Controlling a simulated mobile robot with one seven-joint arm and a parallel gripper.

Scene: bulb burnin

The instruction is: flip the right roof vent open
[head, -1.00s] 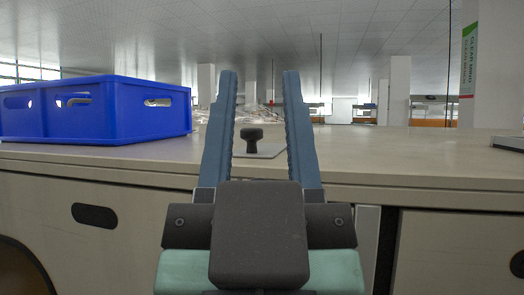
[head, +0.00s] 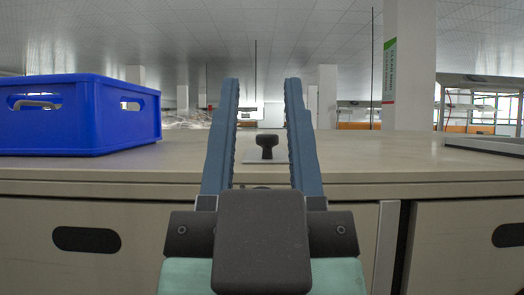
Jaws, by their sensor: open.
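My gripper (head: 262,88) is open and empty in the middle of the head view, its two blue fingers pointing up and away. Between the fingers, farther back, a black knob (head: 267,146) stands on a small pale plate (head: 250,158) on the bench top. The fingers are apart from the knob as far as I can see; the exact distance is hard to tell. I cannot make out a roof vent in this view.
A blue crate (head: 122,122) stands at the left of the bench (head: 400,158). A grey-framed tray or fixture (head: 490,146) is at the right edge. Cabinet fronts with dark handle slots (head: 87,239) lie below the bench edge. The bench top right of the knob is clear.

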